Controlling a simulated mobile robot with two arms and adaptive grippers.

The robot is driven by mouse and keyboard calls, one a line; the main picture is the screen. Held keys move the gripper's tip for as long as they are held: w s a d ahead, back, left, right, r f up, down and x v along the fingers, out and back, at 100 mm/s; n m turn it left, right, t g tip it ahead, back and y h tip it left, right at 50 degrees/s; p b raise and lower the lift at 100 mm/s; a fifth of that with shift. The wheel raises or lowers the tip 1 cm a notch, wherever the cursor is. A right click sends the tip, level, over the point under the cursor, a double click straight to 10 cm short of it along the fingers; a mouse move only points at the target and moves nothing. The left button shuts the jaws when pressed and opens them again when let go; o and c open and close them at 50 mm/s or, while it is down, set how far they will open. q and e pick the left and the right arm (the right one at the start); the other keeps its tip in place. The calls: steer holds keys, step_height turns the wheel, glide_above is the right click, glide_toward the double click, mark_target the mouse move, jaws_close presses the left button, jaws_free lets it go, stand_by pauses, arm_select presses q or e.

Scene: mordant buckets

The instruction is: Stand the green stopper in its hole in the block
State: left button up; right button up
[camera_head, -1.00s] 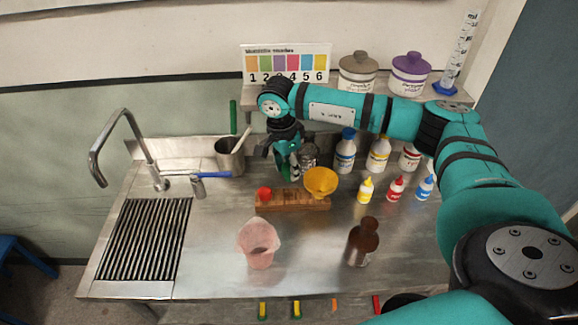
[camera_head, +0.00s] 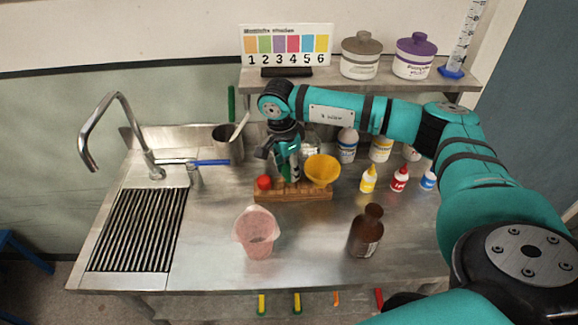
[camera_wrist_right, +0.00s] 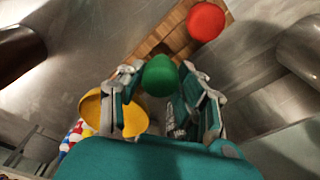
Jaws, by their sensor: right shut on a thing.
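The wooden block (camera_head: 292,195) lies on the steel bench. A red stopper (camera_head: 264,182) stands at its left end and a yellow funnel (camera_head: 322,169) at its right. My right gripper (camera_head: 288,175) points down at the block's middle, between these two. In the right wrist view it (camera_wrist_right: 163,95) is shut on the green stopper (camera_wrist_right: 160,75), whose rounded top shows between the fingers. The block (camera_wrist_right: 165,35) shows beside and behind it. The stopper's lower end and its hole are hidden, so I cannot tell whether they touch. My left gripper is out of view.
A metal cup (camera_head: 228,143) stands behind left, and white bottles (camera_head: 347,146) behind right. Small dropper bottles (camera_head: 368,180) are to the right. The sink drainer (camera_head: 138,230) is at the left.

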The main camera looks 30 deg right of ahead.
mark_target(289, 181)
steer(key=shift+f+b, duration=1.35)
steer(key=shift+f, duration=0.45)
steer(key=o, duration=1)
steer(key=shift+c, duration=0.2)
steer(key=shift+r, duration=0.3)
steer(key=r, duration=0.3)
steer(key=a+r, duration=0.1)
steer(key=r, duration=0.7)
steer(key=shift+a+r, duration=0.2)
steer(key=shift+a, duration=0.05)
